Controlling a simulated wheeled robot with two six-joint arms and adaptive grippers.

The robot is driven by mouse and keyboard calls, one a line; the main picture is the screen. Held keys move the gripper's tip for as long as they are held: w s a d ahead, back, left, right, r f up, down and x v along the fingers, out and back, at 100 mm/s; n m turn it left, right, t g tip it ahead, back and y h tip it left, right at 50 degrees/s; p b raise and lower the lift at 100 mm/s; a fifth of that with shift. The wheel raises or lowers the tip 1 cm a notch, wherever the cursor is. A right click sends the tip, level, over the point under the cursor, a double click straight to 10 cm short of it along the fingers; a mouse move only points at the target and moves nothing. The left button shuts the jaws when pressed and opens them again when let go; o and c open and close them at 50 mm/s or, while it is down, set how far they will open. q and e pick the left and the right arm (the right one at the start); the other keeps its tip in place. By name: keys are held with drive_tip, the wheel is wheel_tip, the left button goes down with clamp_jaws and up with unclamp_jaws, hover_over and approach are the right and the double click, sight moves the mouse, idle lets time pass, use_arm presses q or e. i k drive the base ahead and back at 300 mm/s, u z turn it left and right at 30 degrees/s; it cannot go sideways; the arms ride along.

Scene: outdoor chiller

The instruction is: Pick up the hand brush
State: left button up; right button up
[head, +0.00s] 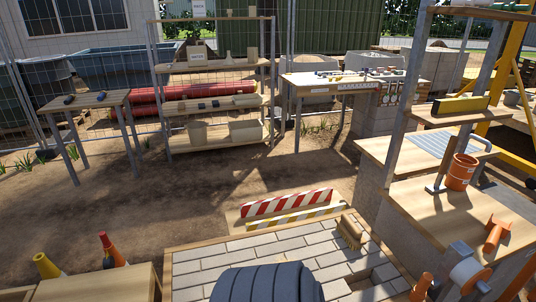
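A tan, wood-coloured block with a paler lower part, which looks like the hand brush (350,231), rests at the far right corner of the brick-paved panel (215,262). It leans or lies at a slant close to the right end of the striped boards. It is small in the head view, so its bristles and handle cannot be told apart clearly. Neither of my grippers shows in the head view.
Red-white (287,202) and yellow-white striped boards lie behind the panel. A wooden bench (430,207) with an orange bucket (461,172) stands at right. Cones (46,266) are at lower left. Shelves (212,103) and tables stand at the back; bare ground lies between.

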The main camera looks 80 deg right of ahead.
sight(352, 233)
drive_tip(key=u, duration=0.05)
drive_tip(key=k, duration=1.2)
drive_tip(key=z, duration=1.4)
